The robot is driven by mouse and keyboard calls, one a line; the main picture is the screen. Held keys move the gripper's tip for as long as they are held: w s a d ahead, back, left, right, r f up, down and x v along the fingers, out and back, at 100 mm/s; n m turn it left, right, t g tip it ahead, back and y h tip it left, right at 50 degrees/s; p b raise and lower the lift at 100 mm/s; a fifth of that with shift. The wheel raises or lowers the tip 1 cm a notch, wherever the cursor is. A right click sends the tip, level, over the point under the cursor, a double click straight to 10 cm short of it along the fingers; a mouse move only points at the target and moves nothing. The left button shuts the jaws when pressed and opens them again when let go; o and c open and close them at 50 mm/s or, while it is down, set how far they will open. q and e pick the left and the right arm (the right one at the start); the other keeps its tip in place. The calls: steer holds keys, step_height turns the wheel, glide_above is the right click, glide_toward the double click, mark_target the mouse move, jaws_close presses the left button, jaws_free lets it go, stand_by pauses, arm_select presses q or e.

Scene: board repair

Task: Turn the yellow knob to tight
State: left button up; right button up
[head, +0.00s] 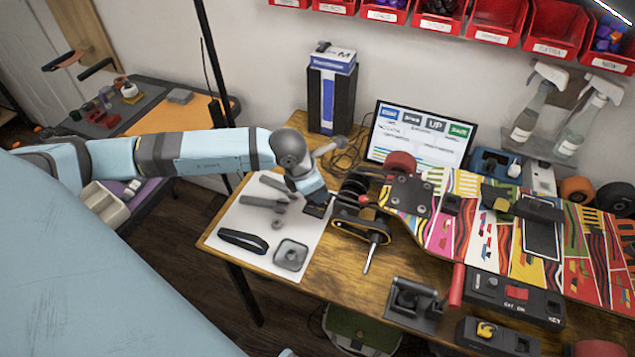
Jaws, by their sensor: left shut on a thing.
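The yellow knob (486,330) sits on a dark box (500,338) at the lower right, near the table's front edge. Its setting is too small to read. My left gripper (318,208) is well away from the knob, up and to the left, over the right edge of a white mat. It points down and is shut on a small dark part, mostly hidden by the jaws. My right gripper is not in view.
The white mat (225,222) holds grey tools. A dark tool with a yellow-orange band (362,224) stands beside my left gripper. A colourful skateboard deck (470,235) lies right of it. A grey fixture (414,300) and a black switch box (515,298) stand near the knob.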

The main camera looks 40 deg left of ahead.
arm_select(q)
steer(key=shift+n, duration=0.5)
steer(key=o, duration=0.9)
steer(key=shift+r, duration=0.1)
steer(key=v, duration=1.3)
steer(key=shift+s+d+r, duration=0.15)
steer(key=shift+s+r, duration=0.15)
steer(key=shift+r, duration=0.05)
